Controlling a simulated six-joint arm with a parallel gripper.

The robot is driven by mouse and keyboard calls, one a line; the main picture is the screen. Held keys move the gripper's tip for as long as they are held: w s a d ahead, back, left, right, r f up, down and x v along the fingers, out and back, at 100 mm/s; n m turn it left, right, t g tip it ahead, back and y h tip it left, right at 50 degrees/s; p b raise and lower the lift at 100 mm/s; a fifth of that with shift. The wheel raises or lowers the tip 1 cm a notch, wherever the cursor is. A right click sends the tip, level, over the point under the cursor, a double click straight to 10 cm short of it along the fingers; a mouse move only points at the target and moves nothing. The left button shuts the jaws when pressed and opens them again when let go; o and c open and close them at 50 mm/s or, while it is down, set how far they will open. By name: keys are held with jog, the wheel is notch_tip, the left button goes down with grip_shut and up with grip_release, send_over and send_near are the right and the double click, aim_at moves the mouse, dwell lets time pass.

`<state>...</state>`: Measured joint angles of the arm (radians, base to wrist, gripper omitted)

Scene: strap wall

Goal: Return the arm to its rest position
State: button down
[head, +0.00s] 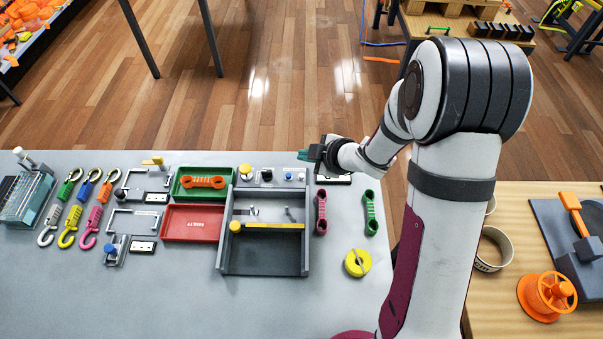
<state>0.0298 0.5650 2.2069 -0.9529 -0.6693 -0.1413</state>
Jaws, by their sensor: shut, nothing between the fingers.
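My gripper (311,153) is small and dark green in the head view. It is shut and empty. It points left over the back edge of the grey table (330,290), close to the right back corner of the dark grey box (264,262). My white and maroon arm rises at the right side of the table and bends back to the left toward the gripper. The arm hides part of the table's right edge.
Several coloured hooks (69,226) lie at the left. A green tray (185,191) holding an orange link and a red tray (193,223) stand mid-table. Pink (321,212) and green (370,212) links and a yellow disc (357,262) lie right. The front left is clear.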

dwell(0.7)
jog(key=s+d+r+m+h, duration=0.4)
jog(key=d+r+m+h, duration=0.4)
jog(key=d, duration=0.3)
jog(key=s+d+r+m+g, duration=0.2)
jog(key=s+d+m, duration=0.1)
jog(key=s+m, duration=0.45)
jog(key=s+a+r+m+g+y, duration=0.1)
jog(key=s+a+m+g, duration=0.1)
jog(key=s, duration=0.7)
jog(key=s+a+r+m+g+y, duration=0.1)
jog(key=s+a+m, duration=0.4)
jog(key=s, duration=0.5)
jog(key=shift+s+a+r+g+y, duration=0.15)
jog(key=shift+a+r+g+y, duration=0.25)
jog(key=shift+g+y, duration=0.5)
jog(key=shift+d+m, duration=0.1)
jog(key=shift+m, duration=0.15)
